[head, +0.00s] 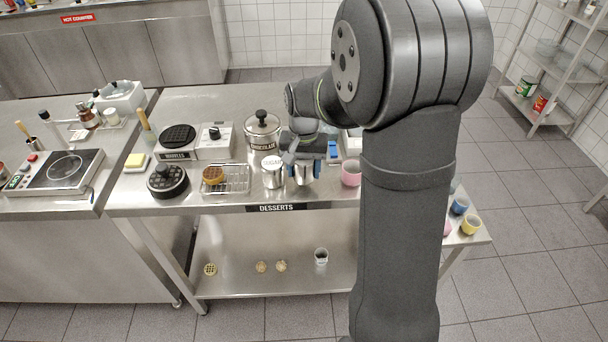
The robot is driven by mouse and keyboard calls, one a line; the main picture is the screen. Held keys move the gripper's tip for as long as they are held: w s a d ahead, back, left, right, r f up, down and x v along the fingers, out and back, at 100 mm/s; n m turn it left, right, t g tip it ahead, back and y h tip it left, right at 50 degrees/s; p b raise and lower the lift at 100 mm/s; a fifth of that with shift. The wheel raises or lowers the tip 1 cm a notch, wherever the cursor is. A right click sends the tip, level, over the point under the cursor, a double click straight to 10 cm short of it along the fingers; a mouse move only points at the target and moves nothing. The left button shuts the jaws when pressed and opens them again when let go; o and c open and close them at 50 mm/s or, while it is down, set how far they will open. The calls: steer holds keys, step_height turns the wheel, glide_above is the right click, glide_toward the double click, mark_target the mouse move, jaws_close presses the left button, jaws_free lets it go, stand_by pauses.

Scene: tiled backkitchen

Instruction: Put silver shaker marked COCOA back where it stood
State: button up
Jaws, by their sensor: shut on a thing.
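A silver shaker (303,177) is between the fingers of my gripper (303,164), close above or on the desserts counter (335,188). My gripper is shut on it from above and hides its top. I cannot read a COCOA mark on it. A second silver shaker marked SUGAR (271,178) stands just to its left, very close to it.
A chocolate pot (262,134) stands behind the shakers. A pink cup (351,174) is close on the right. The front counter edge is near.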

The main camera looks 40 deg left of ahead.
steer(key=shift+f, duration=1.25)
steer(key=shift+f, duration=0.15)
steer(key=o, duration=0.8)
step_height(320, 180, up, 12)
steer(key=shift+r, duration=0.2)
steer(key=shift+f, duration=0.1)
